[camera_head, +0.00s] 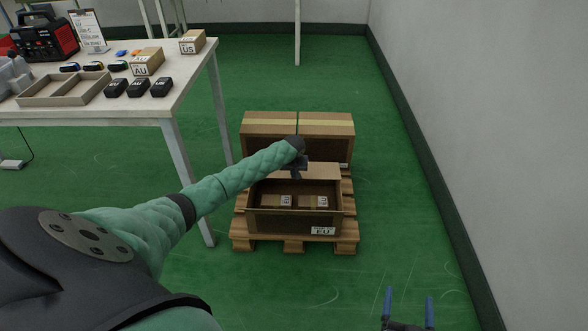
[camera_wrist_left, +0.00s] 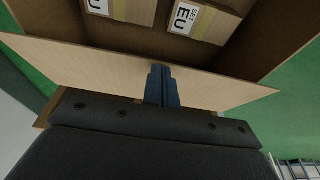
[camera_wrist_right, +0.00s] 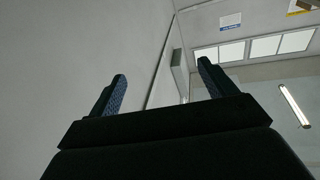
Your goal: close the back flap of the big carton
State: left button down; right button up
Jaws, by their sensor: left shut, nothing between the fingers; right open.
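The big carton (camera_head: 254,221) stands open on a wooden pallet, with small EU-labelled boxes (camera_head: 286,201) inside. Its back flap (camera_head: 325,171) is a light brown panel along the far side, not lying over the opening. In the left wrist view the flap (camera_wrist_left: 95,72) crosses the picture, with the labelled boxes (camera_wrist_left: 188,20) beyond it. My left gripper (camera_head: 299,173) is shut and empty at the middle of the flap; its fingers (camera_wrist_left: 163,82) overlap the panel, and contact is unclear. My right gripper (camera_head: 408,305) is open and empty, low at the right, away from the carton.
A white table (camera_head: 190,75) with a tray, small boxes and black items is at the left. A wall (camera_head: 480,120) bounds the right. Green floor lies clear between pallet and wall.

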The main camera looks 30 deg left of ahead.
pick_arm(q)
jog(key=f+p, duration=0.2)
jog(key=s+f+t+p, duration=0.1)
jog(key=shift+d+f+y, duration=0.15)
jog(key=shift+d+y, duration=0.15)
jog(key=shift+y, duration=0.1)
pick_arm(e)
jog(key=s+f+g+h, duration=0.1)
jog(key=s+f+g, duration=0.4)
jog(key=f, duration=0.9)
jog(key=s+d+f+g+h, duration=0.1)
jog(key=s+f+g, duration=0.5)
jog(key=s+f, duration=0.4)
notch_tip(320, 180, down, 4)
jog(key=shift+s+d+r, duration=0.1)
jog(key=shift+s+d, duration=0.05)
jog(key=shift+d, duration=0.15)
pick_arm(q)
jog(key=w+p+v, duration=0.1)
jog(key=p+v, duration=0.6)
jog(key=v, duration=0.8)
jog(key=shift+a+r, duration=0.35)
jog(key=shift+a, duration=0.05)
pick_arm(e)
notch_tip(320, 180, up, 9)
jog(key=shift+w+d, duration=0.2)
jog(key=shift+d, duration=0.2)
